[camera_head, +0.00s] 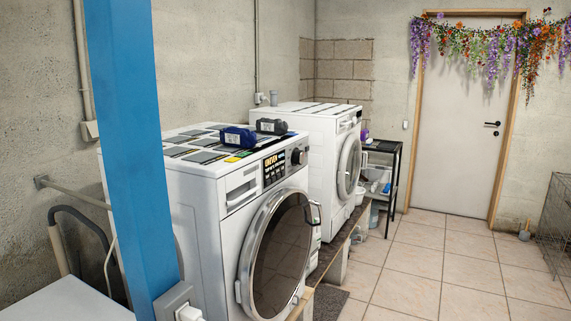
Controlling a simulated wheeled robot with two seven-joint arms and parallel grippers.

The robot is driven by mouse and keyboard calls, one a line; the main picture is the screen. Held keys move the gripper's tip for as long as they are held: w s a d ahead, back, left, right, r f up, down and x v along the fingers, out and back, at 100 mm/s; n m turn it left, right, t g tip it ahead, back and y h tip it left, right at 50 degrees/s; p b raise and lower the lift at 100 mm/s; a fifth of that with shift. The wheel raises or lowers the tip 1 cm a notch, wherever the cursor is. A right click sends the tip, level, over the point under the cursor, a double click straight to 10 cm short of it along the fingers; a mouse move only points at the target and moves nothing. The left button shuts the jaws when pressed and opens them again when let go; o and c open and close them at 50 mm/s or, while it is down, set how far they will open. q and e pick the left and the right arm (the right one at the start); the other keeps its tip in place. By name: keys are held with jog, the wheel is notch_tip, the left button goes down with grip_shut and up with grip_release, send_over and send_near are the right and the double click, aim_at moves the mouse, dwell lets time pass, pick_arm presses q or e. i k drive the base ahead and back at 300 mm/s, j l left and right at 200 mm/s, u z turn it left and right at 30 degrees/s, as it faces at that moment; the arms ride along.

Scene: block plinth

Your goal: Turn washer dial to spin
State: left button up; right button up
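The near white washer (209,235) stands in the middle, with its front turned to the right. Its round dark dial (299,156) sits at the right end of the control panel, beside a black display (274,167) with lit text. The dial's setting is too small to read. The washer's round door (279,255) looks shut. A second white washer (322,150) stands behind it, with its own panel and round door. Neither of my grippers shows in this view, and nothing touches the dial.
A blue post (135,140) rises at the left, in front of the near washer's side. Two dark bundles (238,137) (271,127) lie on the near washer. The washers stand on a block plinth (333,270). A black shelf (384,170) stands beyond.

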aim_at(299, 155)
jog(key=i+l, duration=0.25)
jog(key=l, duration=0.15)
jog(key=i+l, duration=0.25)
jog(key=l, duration=0.2)
jog(key=i+l, duration=0.25)
jog(key=l, duration=0.15)
jog(key=i+l+u, duration=0.1)
jog(key=i+l, duration=0.15)
jog(key=l, duration=0.2)
jog(key=i+l, duration=0.25)
jog(key=l, duration=0.15)
jog(key=i+l, duration=0.25)
jog(key=l, duration=0.2)
jog(key=i+l, duration=0.2)
jog(key=l, duration=0.25)
jog(key=i+l, duration=0.25)
jog(key=l, duration=0.2)
jog(key=u, duration=0.05)
